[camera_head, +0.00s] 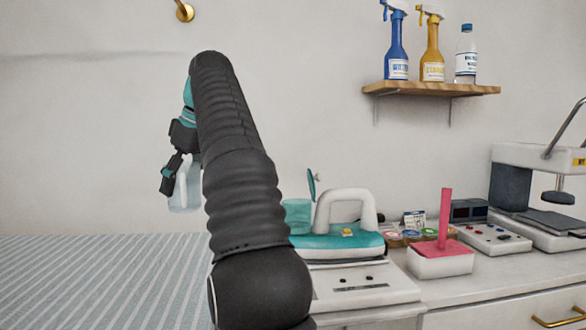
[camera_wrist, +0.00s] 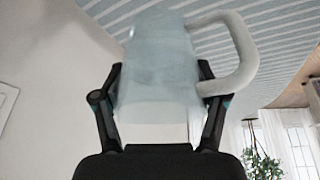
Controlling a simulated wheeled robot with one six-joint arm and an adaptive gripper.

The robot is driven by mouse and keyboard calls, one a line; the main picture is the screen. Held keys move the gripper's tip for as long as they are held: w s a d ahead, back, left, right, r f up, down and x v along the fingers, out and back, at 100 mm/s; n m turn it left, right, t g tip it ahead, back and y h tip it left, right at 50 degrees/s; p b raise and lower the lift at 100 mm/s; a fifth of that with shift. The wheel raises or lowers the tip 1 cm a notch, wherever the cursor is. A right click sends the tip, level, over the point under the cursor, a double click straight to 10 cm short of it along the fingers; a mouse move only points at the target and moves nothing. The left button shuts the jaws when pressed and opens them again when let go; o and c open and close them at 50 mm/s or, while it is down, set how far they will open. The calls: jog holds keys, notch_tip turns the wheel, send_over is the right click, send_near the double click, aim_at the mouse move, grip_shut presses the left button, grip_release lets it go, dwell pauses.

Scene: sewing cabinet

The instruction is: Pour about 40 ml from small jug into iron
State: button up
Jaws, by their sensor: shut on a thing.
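My gripper (camera_head: 172,172) is shut on the small jug (camera_head: 187,185), a pale translucent vessel with a white handle, held in the air above the striped ironing surface. In the wrist view the jug (camera_wrist: 158,75) sits between the two fingers of my gripper (camera_wrist: 158,105), with its handle at the right. Its fill level cannot be told. The iron (camera_head: 345,225), white and teal with a teal translucent tank (camera_head: 298,215) at its left end, rests on a white base to the right of my arm. A small teal flap stands up near the tank. My arm stands between jug and iron in the head view.
A striped board (camera_head: 90,285) fills the lower left. A pink-and-white container (camera_head: 441,260) with an upright pink bar stands right of the iron. A wooden shelf (camera_head: 430,89) holds two spray bottles and a clear bottle. A white machine (camera_head: 540,195) stands far right.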

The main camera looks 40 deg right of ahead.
jog(key=m, duration=0.2)
jog(key=s+d+m+h, duration=0.1)
jog(key=d+m+h, duration=0.1)
jog(key=m, duration=0.1)
jog(key=shift+s+f+m, duration=0.15)
jog(key=shift+f+m, duration=0.1)
jog(key=shift+m, duration=0.05)
jog(key=s+d+r+m+g+h, duration=0.1)
jog(key=s+d+m+g+h, duration=0.2)
jog(key=d+m, duration=0.4)
jog(key=s+m+h, duration=0.1)
jog(key=s+m, duration=0.1)
jog(key=m, duration=0.7)
jog(key=shift+s+d+m+g+h, duration=0.2)
jog(key=shift+s+m+g+h, duration=0.1)
jog(key=shift+m, duration=0.1)
